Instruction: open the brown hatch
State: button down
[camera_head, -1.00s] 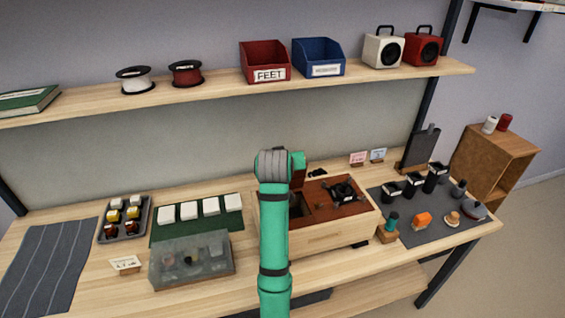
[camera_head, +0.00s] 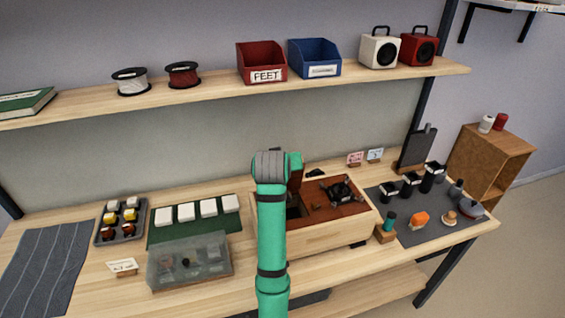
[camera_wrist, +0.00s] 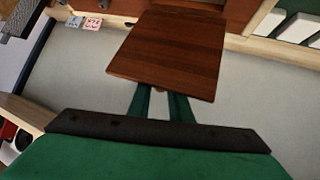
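The wooden box (camera_head: 320,235) stands on the workbench with a brown top. The brown hatch (camera_head: 295,177) stands raised at the left part of the top, beside a dark opening (camera_head: 293,206). In the wrist view the hatch (camera_wrist: 172,52) is a brown panel filling the upper middle. My gripper (camera_wrist: 162,100) has two green fingers with a gap between them, running behind the hatch's near edge. Their tips are hidden by the panel, so I cannot tell whether they grip it. In the head view my green arm hides the box's left end and the gripper itself.
A black fixture (camera_head: 341,190) sits on the box's right top. A clear case (camera_head: 190,262) and a green mat with white blocks (camera_head: 168,238) lie left. A dark grey mat (camera_head: 425,236) with several small parts lies right. The shelf (camera_head: 210,93) overhangs behind.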

jog(key=c, duration=1.7)
grip_release()
jog(key=shift+a+f, duration=0.4)
jog(key=shift+f, duration=0.3)
jog(key=shift+o, duration=0.2)
jog(key=shift+d+r, duration=0.2)
jog(key=shift+r, duration=0.1)
jog(key=v, duration=1)
jog(key=shift+s+r, duration=0.25)
jog(key=shift+s, duration=0.05)
jog(key=shift+a+f, duration=0.1)
